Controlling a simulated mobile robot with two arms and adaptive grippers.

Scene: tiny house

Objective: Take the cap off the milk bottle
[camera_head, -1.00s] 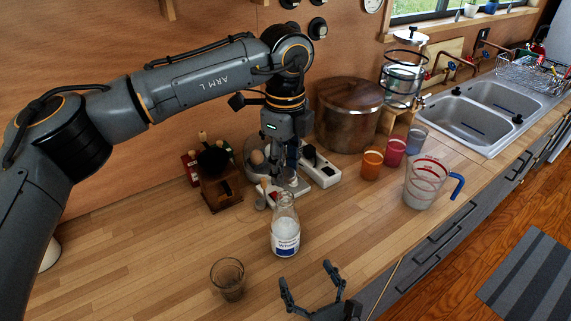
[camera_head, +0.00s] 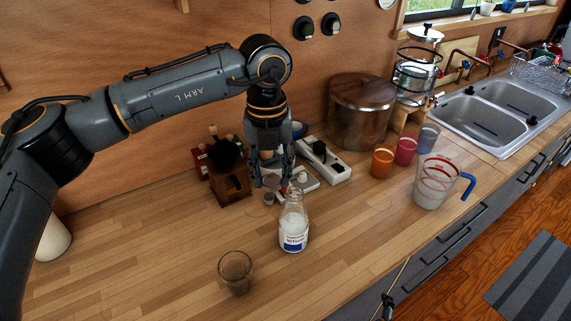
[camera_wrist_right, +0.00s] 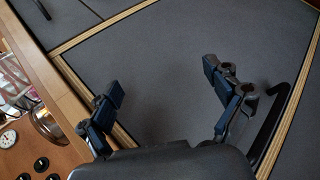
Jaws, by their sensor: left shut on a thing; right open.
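The milk bottle (camera_head: 294,226), clear glass with white milk and a blue and white label, stands upright on the wooden counter. My left gripper (camera_head: 273,184) points down just behind and left of the bottle's neck. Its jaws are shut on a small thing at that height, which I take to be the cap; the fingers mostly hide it. I cannot tell whether it touches the bottle's rim. My right gripper (camera_wrist_right: 168,100) is open and empty in the right wrist view, over the grey cabinet fronts.
An empty glass (camera_head: 236,272) stands in front left of the bottle. A wooden block (camera_head: 231,186), a white power strip (camera_head: 325,166) and a large pot (camera_head: 361,115) stand behind. Coloured cups and a measuring jug (camera_head: 430,184) are to the right.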

